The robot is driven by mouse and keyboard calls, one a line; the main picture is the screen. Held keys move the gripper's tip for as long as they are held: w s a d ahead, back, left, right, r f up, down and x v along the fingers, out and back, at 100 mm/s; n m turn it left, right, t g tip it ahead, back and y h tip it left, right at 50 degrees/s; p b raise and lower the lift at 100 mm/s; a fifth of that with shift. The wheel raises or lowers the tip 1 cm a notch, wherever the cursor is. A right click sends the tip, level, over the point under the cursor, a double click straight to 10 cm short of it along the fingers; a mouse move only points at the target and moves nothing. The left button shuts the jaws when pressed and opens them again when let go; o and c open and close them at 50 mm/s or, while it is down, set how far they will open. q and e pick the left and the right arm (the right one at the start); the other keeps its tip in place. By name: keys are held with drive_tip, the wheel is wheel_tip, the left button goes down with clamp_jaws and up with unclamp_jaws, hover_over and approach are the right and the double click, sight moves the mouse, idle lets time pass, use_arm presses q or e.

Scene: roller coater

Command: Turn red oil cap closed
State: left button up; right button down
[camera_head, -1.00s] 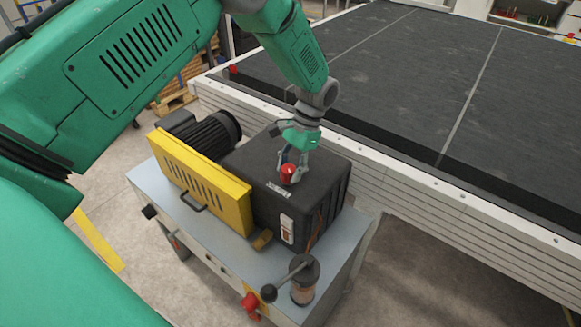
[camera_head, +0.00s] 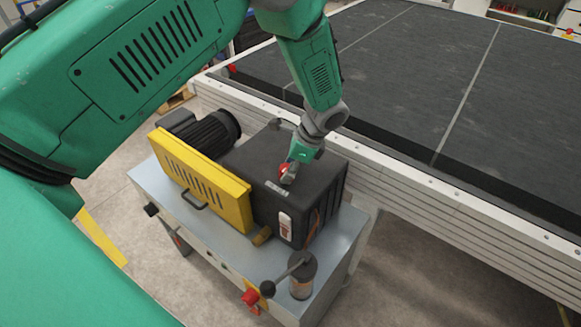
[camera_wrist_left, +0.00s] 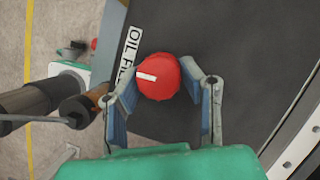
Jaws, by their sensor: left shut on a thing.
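The red oil cap (camera_head: 284,169) sits on top of the black pump housing (camera_head: 262,160), partly hidden behind my left gripper (camera_head: 288,174) in the head view. In the left wrist view the cap (camera_wrist_left: 158,78) is round and red with a white mark pointing to the left. It lies between the two blue-grey fingers of my left gripper (camera_wrist_left: 165,85), which is shut on it. A white label with the start of "OIL" lettering (camera_wrist_left: 131,52) is beside the cap. My right gripper does not show.
A yellow guard (camera_head: 200,182) and a dark motor (camera_head: 210,130) stand left of the housing on the grey cabinet (camera_head: 225,240). A lever with a round knob and a clear cylinder (camera_head: 300,285) stand at the front. A wide black conveyor belt (camera_head: 420,80) lies behind.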

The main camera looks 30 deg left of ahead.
use_arm(q)
drive_tip(key=shift+a+r+m, duration=0.1)
drive_tip(key=shift+a+m, duration=0.2)
drive_tip(key=shift+m, duration=0.3)
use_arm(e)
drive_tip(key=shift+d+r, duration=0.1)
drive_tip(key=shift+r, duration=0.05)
use_arm(q)
drive_tip(key=o, duration=1.1)
drive_tip(key=shift+o, duration=0.2)
drive_tip(key=shift+s+a, duration=0.1)
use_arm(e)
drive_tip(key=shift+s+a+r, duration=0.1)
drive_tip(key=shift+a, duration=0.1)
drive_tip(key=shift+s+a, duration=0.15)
use_arm(q)
drive_tip(key=v, duration=1.2)
drive_tip(key=shift+s, duration=0.15)
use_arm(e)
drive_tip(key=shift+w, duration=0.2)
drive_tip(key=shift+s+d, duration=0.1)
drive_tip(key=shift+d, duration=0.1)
